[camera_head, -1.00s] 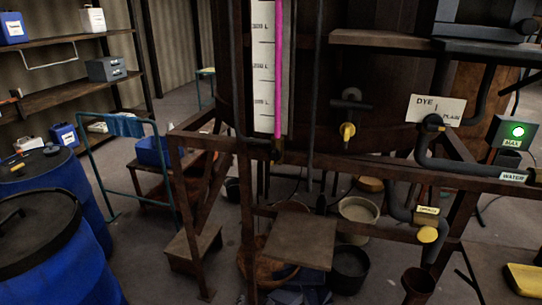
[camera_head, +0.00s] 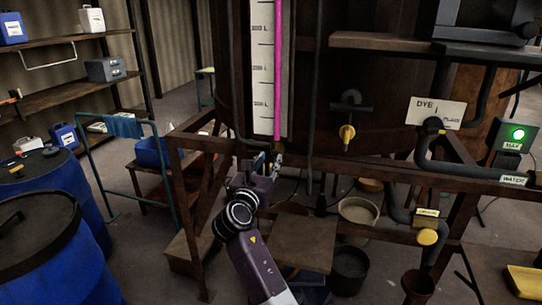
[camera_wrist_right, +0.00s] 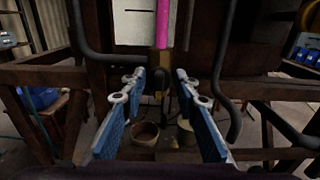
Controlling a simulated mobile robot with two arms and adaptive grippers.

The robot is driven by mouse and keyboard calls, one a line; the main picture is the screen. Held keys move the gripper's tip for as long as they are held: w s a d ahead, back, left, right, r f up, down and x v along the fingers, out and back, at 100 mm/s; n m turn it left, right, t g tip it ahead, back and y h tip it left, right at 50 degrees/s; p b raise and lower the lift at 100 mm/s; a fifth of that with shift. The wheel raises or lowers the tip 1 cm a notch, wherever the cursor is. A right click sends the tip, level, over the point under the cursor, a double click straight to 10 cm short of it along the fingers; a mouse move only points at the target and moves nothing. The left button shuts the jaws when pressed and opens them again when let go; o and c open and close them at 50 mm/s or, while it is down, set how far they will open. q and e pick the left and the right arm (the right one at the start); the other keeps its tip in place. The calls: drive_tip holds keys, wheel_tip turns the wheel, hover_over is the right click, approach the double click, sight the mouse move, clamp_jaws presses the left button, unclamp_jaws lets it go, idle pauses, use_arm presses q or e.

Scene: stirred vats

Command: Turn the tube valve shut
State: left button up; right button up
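The sight tube (camera_head: 278,70), filled with pink liquid, runs down beside a white litre scale (camera_head: 262,70) on the big vat. In the wrist view the tube (camera_wrist_right: 162,20) ends in a brass-coloured tube valve (camera_wrist_right: 160,61) with a dark part below it. My right gripper (camera_head: 267,161) is just below the foot of the tube and partly hides the valve area in the head view. In the wrist view its two blue fingers (camera_wrist_right: 160,88) are spread wide, with nothing held between them. The valve lies ahead, between and slightly above the fingertips. My left gripper is not in view.
Rusty frame beams (camera_head: 400,170) cross near the valve, and dark pipes (camera_wrist_right: 230,50) flank it. A yellow-handled tap (camera_head: 347,132) is to the right. A wooden stool (camera_head: 302,243) and buckets (camera_head: 358,211) stand below; blue drums (camera_head: 50,250) are at left.

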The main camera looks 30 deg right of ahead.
sight(273, 159)
drive_tip(key=shift+x, duration=1.35)
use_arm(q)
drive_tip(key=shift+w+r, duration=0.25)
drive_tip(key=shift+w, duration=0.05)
use_arm(e)
drive_tip(key=shift+a, duration=0.1)
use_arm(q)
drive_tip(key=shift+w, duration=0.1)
use_arm(e)
clamp_jaws()
